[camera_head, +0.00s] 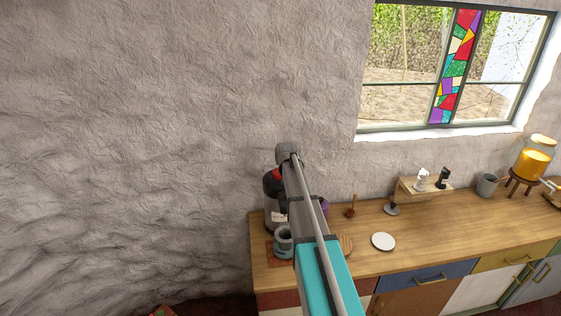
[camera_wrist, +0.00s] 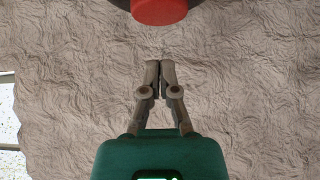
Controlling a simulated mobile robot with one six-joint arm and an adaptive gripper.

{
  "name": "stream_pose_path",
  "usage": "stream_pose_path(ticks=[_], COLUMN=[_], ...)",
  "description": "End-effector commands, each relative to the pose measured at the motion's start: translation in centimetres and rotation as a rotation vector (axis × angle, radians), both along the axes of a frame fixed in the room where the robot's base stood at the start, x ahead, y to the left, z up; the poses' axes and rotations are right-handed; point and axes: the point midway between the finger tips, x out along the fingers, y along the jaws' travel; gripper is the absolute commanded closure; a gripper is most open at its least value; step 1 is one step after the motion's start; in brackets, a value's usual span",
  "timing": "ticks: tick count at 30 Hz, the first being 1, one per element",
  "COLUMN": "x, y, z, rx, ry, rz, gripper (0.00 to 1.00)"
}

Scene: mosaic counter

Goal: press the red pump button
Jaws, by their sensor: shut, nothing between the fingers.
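The red pump button (camera_wrist: 160,11) shows at the top edge of the wrist view, with a dark rim behind it. In the head view a bit of red (camera_head: 277,174) shows on top of a dark grey pump pot (camera_head: 269,199), which stands at the left end of the counter, partly hidden by my arm. My gripper (camera_wrist: 159,64) is shut and empty. In the wrist view its fingertips are below the red button in the picture, apart from it. The head view does not show the fingers clearly.
A grey-blue mug (camera_head: 284,240) stands in front of the pot. A white plate (camera_head: 383,241), a small wooden shelf (camera_head: 408,187) and a grey cup (camera_head: 487,185) are on the wooden counter (camera_head: 440,225) to the right. A rough wall (camera_head: 150,130) rises behind.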

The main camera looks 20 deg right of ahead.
Motion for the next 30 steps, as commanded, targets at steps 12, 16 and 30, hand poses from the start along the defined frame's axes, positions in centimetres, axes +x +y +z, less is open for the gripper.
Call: stream_pose_path(ticks=[12,16,30], x=[-2.9,-3.1,-3.2], y=[0.8,0.9,1.0], z=[3.1,3.3,3.3], rx=[0.0,-0.001,0.0], ry=[0.0,0.0,0.0], rz=[0.0,0.001,0.001], gripper=[1.0,1.0,1.0])
